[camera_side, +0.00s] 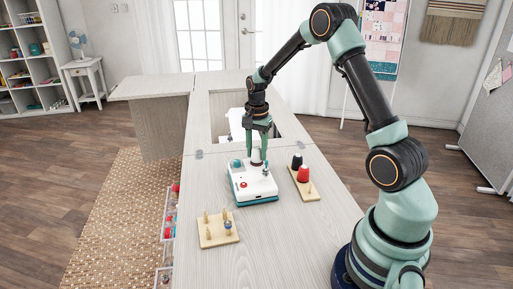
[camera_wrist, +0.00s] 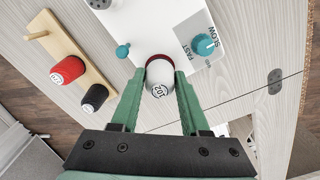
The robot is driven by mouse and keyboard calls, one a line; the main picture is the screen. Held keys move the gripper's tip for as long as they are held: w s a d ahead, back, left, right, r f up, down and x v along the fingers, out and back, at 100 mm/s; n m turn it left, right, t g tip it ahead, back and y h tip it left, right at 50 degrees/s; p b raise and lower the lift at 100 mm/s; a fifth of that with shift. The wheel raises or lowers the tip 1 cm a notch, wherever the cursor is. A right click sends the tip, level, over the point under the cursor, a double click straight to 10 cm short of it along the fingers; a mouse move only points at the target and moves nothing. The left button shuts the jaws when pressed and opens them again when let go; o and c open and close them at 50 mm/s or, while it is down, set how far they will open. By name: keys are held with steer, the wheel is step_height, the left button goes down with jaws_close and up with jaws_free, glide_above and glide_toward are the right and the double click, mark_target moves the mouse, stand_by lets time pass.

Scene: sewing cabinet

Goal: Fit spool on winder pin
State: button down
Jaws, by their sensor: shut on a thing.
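My gripper (camera_side: 259,154) is shut on a spool with a white end marked 102 (camera_wrist: 159,82) and a dark red rim; its fingers (camera_wrist: 160,76) lie on both sides of it. In the side view the spool is mostly hidden between the fingers, over the back part of the winder. The winder (camera_side: 252,186) is a white machine with a teal base; its white top (camera_wrist: 150,18) also shows in the wrist view. The winder pin is hidden beneath the spool, so I cannot tell whether the spool is around it or above it.
A wooden rack (camera_wrist: 45,24) holds a red spool (camera_side: 303,174) and a black spool (camera_side: 297,161) right of the winder. A wooden peg board (camera_side: 218,240) stands in front. The winder carries a teal FAST/SLOW knob (camera_wrist: 205,44). The near cabinet top is mostly clear.

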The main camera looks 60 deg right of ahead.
steer(key=shift+f, duration=0.25)
stand_by(0.4)
steer(key=shift+c, duration=1.6)
jaws_free()
step_height(320, 180, up, 12)
steer(key=shift+r, duration=0.1)
